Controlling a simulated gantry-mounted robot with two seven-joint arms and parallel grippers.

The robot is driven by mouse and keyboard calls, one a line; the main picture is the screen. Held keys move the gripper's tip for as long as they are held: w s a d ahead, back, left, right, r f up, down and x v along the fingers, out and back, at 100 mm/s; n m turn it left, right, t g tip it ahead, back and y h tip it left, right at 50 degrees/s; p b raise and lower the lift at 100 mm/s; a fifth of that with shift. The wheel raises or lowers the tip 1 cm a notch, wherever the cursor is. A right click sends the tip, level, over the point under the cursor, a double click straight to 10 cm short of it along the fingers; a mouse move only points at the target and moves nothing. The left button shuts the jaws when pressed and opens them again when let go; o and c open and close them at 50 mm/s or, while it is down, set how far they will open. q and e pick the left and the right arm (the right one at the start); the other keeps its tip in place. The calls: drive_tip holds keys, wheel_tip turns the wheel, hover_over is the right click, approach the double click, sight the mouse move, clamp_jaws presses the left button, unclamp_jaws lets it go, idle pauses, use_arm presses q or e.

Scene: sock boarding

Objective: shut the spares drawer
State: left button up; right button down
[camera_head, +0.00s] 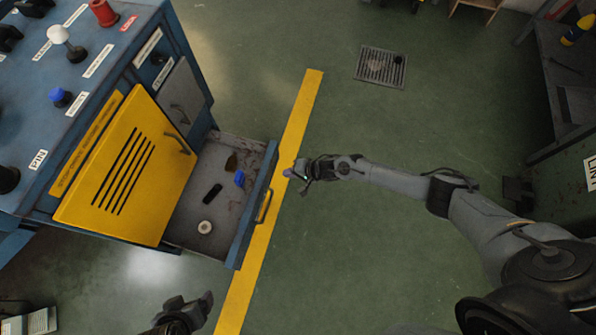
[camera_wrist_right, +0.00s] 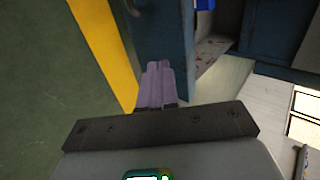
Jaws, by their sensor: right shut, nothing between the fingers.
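Inside lie a blue block (camera_head: 239,178), a black oblong piece (camera_head: 212,194), a pale ring-like piece (camera_head: 205,227) and a dark olive piece (camera_head: 231,162). My right gripper (camera_head: 289,173) is shut and empty, just outside the drawer front near its upper end. In the right wrist view the purple fingers (camera_wrist_right: 157,85) overlap the drawer front (camera_wrist_right: 162,35); I cannot tell if they touch. A dark gripper, my left (camera_head: 190,305), shows partly at the bottom edge; its jaws are unclear.
A yellow slotted panel (camera_head: 125,170) is on the cabinet beside the drawer. The cabinet top (camera_head: 85,100) carries several knobs and labels. A yellow floor line (camera_head: 297,120) runs past the drawer front. Green floor lies open around a drain grate (camera_head: 381,67). A dark bench (camera_head: 560,90) stands right.

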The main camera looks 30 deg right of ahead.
sight(267, 172)
drive_tip(key=w+a+b, duration=0.1)
drive_tip(key=w+a+f+b, duration=0.2)
drive_tip(key=w, duration=0.1)
drive_tip(key=shift+w+a+b, duration=0.1)
drive_tip(key=shift+a+b, duration=0.25)
drive_tip(key=shift+b, duration=0.05)
drive_tip(key=shift+w+a+r, duration=0.1)
drive_tip(key=shift+a, duration=0.1)
